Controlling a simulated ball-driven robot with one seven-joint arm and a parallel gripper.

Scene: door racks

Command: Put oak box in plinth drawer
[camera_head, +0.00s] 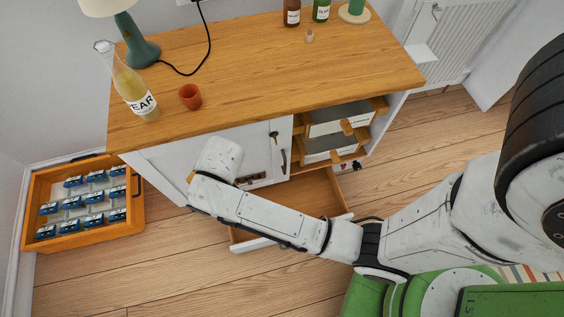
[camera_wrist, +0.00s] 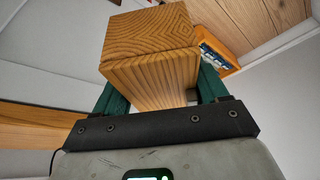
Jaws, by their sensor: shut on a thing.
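The oak box (camera_wrist: 150,40), a wood-grained block, is held between the two dark green fingers of my gripper (camera_wrist: 160,88) in the wrist view. In the head view my wrist hides the gripper and nearly all of the box, to the left of the drawer. The plinth drawer (camera_head: 312,190) is pulled out low under the white cabinet, with its white front (camera_head: 254,244) towards the room. The part of its wooden floor that shows is bare; my forearm crosses over it and hides the rest.
The cabinet's oak top (camera_head: 270,65) carries a bottle (camera_head: 130,85), an orange cup (camera_head: 190,96) and a lamp (camera_head: 138,48). A wooden crate (camera_head: 138,208) with several blue-and-white items stands on the floor at left. Upper drawers (camera_head: 335,122) stand open at right. Floor in front is clear.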

